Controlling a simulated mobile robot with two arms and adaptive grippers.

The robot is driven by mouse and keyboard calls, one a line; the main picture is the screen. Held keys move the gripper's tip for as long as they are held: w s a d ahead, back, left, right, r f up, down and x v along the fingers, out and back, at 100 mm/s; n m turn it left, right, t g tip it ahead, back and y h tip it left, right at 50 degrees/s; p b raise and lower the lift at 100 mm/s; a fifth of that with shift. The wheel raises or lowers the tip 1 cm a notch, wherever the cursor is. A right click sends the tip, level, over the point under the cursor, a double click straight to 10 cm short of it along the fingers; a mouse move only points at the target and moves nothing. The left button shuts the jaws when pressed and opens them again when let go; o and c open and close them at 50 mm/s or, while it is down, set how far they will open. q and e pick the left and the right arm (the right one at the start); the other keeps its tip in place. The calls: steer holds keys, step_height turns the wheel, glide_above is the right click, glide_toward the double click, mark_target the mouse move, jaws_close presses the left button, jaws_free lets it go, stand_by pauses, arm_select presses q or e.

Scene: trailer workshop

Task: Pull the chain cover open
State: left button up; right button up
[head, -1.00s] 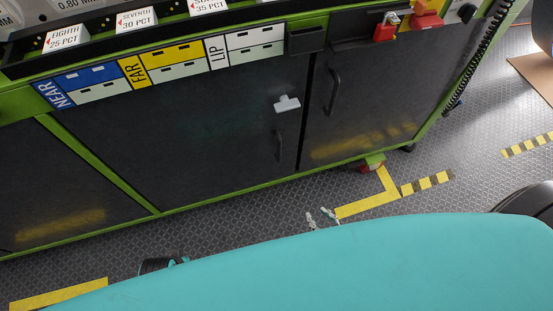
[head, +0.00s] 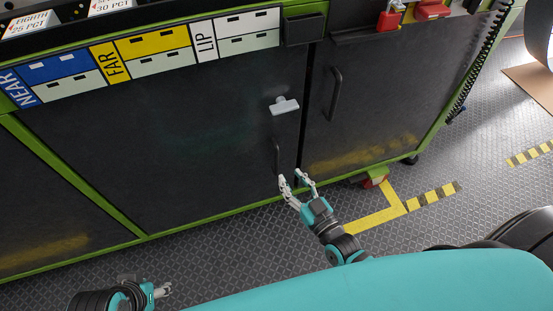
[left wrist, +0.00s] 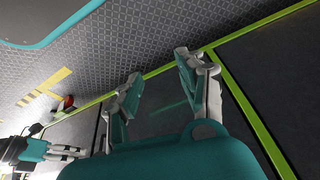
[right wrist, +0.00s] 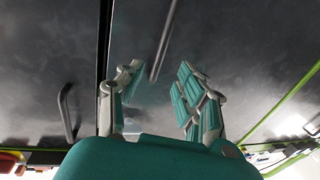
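Nothing in view is labelled a chain cover; a wide dark panel (head: 165,140) with a black bar handle (head: 276,157) fills the machine's front. A pale T-shaped latch (head: 284,106) sits above that handle. My right gripper (head: 295,178) is open just below the handle. In the right wrist view the handle (right wrist: 161,45) rises between the open fingers (right wrist: 160,74); I see no grip on it. The panel looks shut. My left gripper (head: 162,291) is low at the left, away from the panel. The left wrist view shows its fingers (left wrist: 158,72) spread and empty.
A second dark door (head: 370,90) with its own handle (head: 335,94) adjoins on the right. Red padlocks (head: 388,20) and a coiled black cable (head: 480,60) are at the upper right. The patterned floor (head: 225,240) in front is clear, with yellow tape (head: 375,219).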

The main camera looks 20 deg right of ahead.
mark_target(278, 160)
steer(key=b+x, duration=0.1)
steer(key=x, duration=0.6)
steer(key=shift+w+a, duration=0.1)
steer(key=shift+w, duration=0.25)
arm_select(q)
steer(key=w+d+r+t+h, duration=0.1)
steer(key=w+d+t, duration=0.1)
steer(key=w, duration=0.4)
steer(key=shift+w+r+t, duration=0.3)
steer(key=shift+w+t, duration=0.05)
steer(key=shift+t, duration=0.55)
arm_select(e)
steer(key=shift+w+a, duration=0.1)
steer(key=shift+w, duration=0.35)
jaws_close()
